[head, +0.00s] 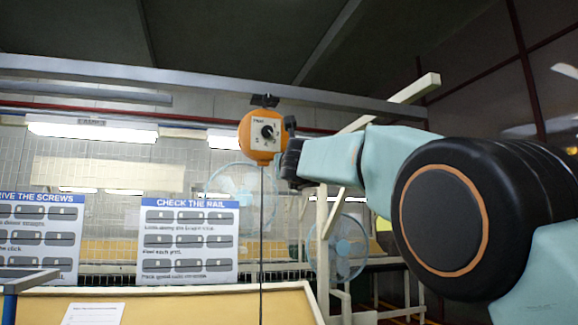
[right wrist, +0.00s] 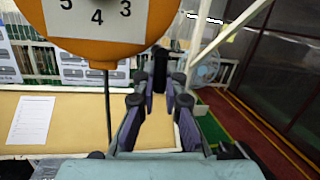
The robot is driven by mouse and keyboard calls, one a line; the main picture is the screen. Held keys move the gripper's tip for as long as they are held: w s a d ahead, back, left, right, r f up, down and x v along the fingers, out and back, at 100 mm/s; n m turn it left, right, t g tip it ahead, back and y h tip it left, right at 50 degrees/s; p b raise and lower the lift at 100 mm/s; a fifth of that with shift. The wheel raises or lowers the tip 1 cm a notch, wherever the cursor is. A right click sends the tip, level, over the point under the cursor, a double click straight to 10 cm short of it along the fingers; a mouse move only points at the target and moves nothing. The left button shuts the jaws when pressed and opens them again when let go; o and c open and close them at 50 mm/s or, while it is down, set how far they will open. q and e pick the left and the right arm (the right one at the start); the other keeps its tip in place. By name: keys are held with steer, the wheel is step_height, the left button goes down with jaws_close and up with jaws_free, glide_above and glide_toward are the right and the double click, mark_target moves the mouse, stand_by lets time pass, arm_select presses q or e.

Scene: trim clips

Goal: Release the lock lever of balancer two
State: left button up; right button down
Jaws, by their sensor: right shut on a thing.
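An orange balancer (head: 248,146) with a white dial face hangs from the overhead rail. Its small label is too blurred to read. A cable runs down from it. A black lock lever (head: 290,123) sticks up at its right side. My right gripper (head: 290,150) is beside the balancer, at the lever. In the right wrist view the dial (right wrist: 95,15) shows the numbers 5, 4 and 3, and the black lever (right wrist: 160,66) stands between the fingertips of my right gripper (right wrist: 160,95), which is shut on it. My left gripper is in neither view.
The overhead rail (head: 190,76) runs above. Two instruction boards (head: 187,240) stand behind at the left. A wooden bench panel (head: 200,305) with a white paper sheet (head: 93,313) is below. Fans (head: 348,247) stand behind a mesh. The balancer's cable (head: 261,230) hangs left of my arm.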

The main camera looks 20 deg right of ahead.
steer(key=shift+f, duration=0.2)
stand_by(0.4)
steer(key=c, duration=1.4)
jaws_free()
steer(key=shift+s+r, duration=0.15)
steer(key=shift+r, duration=0.05)
steer(key=v, duration=0.7)
steer(key=shift+s, duration=0.25)
steer(key=shift+w+f, duration=0.1)
steer(key=shift+w, duration=0.05)
